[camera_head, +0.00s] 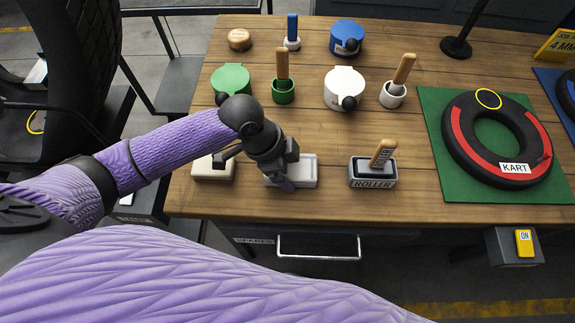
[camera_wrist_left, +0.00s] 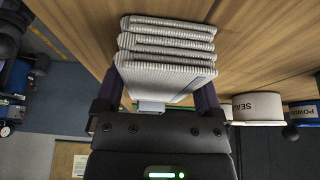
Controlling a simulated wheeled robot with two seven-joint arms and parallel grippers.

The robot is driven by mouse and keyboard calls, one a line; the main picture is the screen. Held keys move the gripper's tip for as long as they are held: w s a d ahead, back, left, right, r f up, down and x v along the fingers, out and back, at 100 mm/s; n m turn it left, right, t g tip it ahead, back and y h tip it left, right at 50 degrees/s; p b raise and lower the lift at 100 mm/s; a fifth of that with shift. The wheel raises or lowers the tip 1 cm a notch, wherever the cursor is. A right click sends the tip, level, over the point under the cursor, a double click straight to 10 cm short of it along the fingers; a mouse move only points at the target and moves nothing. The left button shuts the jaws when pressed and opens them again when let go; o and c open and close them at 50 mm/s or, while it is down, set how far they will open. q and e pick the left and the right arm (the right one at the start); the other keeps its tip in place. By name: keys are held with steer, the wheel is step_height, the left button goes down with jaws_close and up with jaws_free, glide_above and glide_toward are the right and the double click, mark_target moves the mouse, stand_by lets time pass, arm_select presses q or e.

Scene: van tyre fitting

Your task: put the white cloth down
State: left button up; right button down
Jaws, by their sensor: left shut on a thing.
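The white cloth (camera_wrist_left: 166,58) is a folded, ribbed stack between the purple fingers of my left gripper in the left wrist view. My left gripper (camera_head: 284,181) is shut on it. In the head view the gripper is in front of a shallow white tray (camera_head: 305,171) near the table's front edge and hides part of it. The cloth cannot be made out in the head view. Whether it touches the table or tray is unclear. My right gripper is not in view.
A cream block (camera_head: 213,168) lies left of the tray, and a grey ROLLER box (camera_head: 373,174) stands right of it. Behind are a green pot (camera_head: 231,78), a white pot (camera_head: 345,88) and handled cups. A tyre (camera_head: 461,133) lies on a green mat (camera_head: 500,192) at right.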

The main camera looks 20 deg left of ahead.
arm_select(q)
steer(key=shift+s+f, duration=0.15)
steer(key=shift+f, duration=0.25)
steer(key=o, duration=0.8)
steer(key=shift+s+f, duration=0.1)
steer(key=shift+f, duration=0.05)
steer(key=shift+a, duration=0.1)
steer(key=p+v, duration=0.1)
steer(key=v, duration=0.3)
steer(key=p+v, duration=0.1)
steer(key=v, duration=0.3)
steer(key=p+v, duration=0.2)
steer(key=v, duration=0.2)
steer(key=shift+w+d, duration=0.25)
steer(key=shift+d, duration=0.1)
steer(key=shift+a+r, duration=0.2)
steer(key=shift+r, duration=0.35)
